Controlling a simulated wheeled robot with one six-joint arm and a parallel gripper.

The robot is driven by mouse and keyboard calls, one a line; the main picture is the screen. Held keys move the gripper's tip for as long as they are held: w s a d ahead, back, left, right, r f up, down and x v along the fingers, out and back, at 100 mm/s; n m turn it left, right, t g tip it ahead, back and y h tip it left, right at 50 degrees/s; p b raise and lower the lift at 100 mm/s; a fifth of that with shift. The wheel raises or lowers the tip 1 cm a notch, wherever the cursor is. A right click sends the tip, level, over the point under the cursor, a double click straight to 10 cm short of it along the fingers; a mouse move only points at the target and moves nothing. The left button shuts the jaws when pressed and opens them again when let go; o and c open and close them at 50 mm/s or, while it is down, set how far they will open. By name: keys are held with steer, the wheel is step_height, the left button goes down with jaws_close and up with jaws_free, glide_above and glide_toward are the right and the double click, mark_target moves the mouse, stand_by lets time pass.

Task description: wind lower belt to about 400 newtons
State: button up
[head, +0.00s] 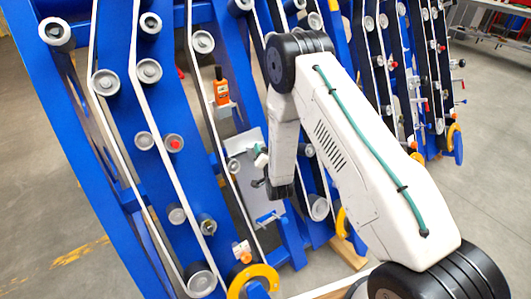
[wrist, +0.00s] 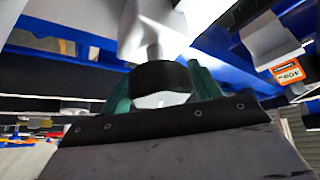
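In the wrist view my gripper (wrist: 160,92) has its two teal fingers against both sides of a black round knob (wrist: 160,76). The knob sits on a grey shaft below a white block (wrist: 150,25). In the head view my gripper (head: 262,160) is small and partly hidden by my arm, near a grey plate on the blue frame. White belts (head: 141,95) run over grey rollers; I cannot tell which is the lower belt. An orange meter (head: 221,92) is on the frame above the gripper. In the wrist view the meter (wrist: 287,72) shows small digits, perhaps 409, hard to read.
The blue frame (head: 110,150) with several rollers stands close to my arm. A blue T-handle (head: 268,220) and a yellow ring (head: 252,278) are low on it. More belt frames stand to the right. Grey floor (head: 490,130) is open at the right.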

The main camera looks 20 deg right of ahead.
steer(key=shift+o, duration=0.6)
steer(key=s+r, duration=0.1)
steer(key=s, duration=0.6)
steer(key=shift+s+a, duration=0.3)
steer(key=shift+s, duration=0.05)
